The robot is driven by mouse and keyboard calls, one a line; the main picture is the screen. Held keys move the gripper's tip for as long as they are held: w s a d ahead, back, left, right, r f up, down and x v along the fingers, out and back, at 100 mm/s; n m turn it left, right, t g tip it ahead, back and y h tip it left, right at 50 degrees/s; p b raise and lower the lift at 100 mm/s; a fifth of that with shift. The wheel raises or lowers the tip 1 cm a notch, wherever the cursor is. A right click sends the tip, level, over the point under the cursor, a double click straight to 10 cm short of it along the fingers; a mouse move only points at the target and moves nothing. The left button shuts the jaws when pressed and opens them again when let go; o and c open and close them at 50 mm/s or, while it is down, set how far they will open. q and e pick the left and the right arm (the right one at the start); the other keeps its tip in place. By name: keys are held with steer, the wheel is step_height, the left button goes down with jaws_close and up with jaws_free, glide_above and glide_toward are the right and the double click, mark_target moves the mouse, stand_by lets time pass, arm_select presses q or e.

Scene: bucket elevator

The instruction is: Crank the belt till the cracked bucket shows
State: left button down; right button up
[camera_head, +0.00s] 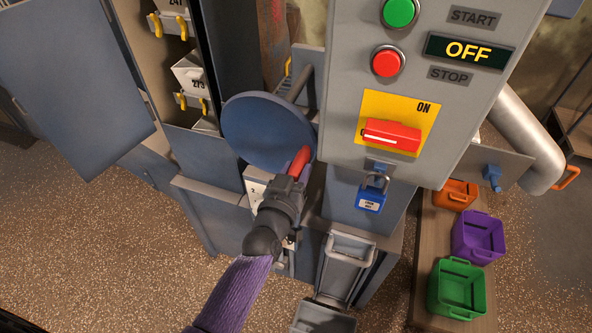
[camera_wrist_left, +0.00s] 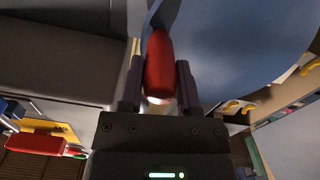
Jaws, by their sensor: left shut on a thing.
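My left gripper (camera_head: 297,176) is shut on the red crank handle (camera_head: 299,160), which sits near the right rim of the round blue crank disc (camera_head: 262,132). In the left wrist view the red handle (camera_wrist_left: 159,66) stands between the two fingers, with the blue disc (camera_wrist_left: 225,45) behind it. White numbered buckets (camera_head: 190,75) show in the open housing at the upper left; one reads 273, and a higher one reads 247 or similar. I see no crack on them. Another white numbered piece is partly hidden behind my gripper. My right gripper is not in view.
A grey control box carries a green START button (camera_head: 399,12), a red STOP button (camera_head: 387,62), an OFF display (camera_head: 470,50) and a red switch (camera_head: 391,136). A blue padlock (camera_head: 371,195) hangs below. An open door (camera_head: 70,85) stands left. Orange, purple and green bins (camera_head: 457,290) stand right.

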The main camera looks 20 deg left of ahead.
arm_select(q)
steer(key=shift+r, duration=0.1)
steer(key=shift+r+n+p, duration=0.75)
steer(key=shift+n+p, duration=0.15)
steer(key=shift+a+r+n+p, duration=0.25)
steer(key=shift+r+n+p, duration=0.85)
steer(key=shift+n, duration=0.1)
steer(key=a+r+n+p, duration=0.2)
steer(key=a+r+n, duration=0.3)
steer(key=n, duration=0.9)
steer(key=shift+w+a+r, duration=0.15)
steer(key=shift+a+r, duration=0.2)
steer(key=shift+a, duration=1.5)
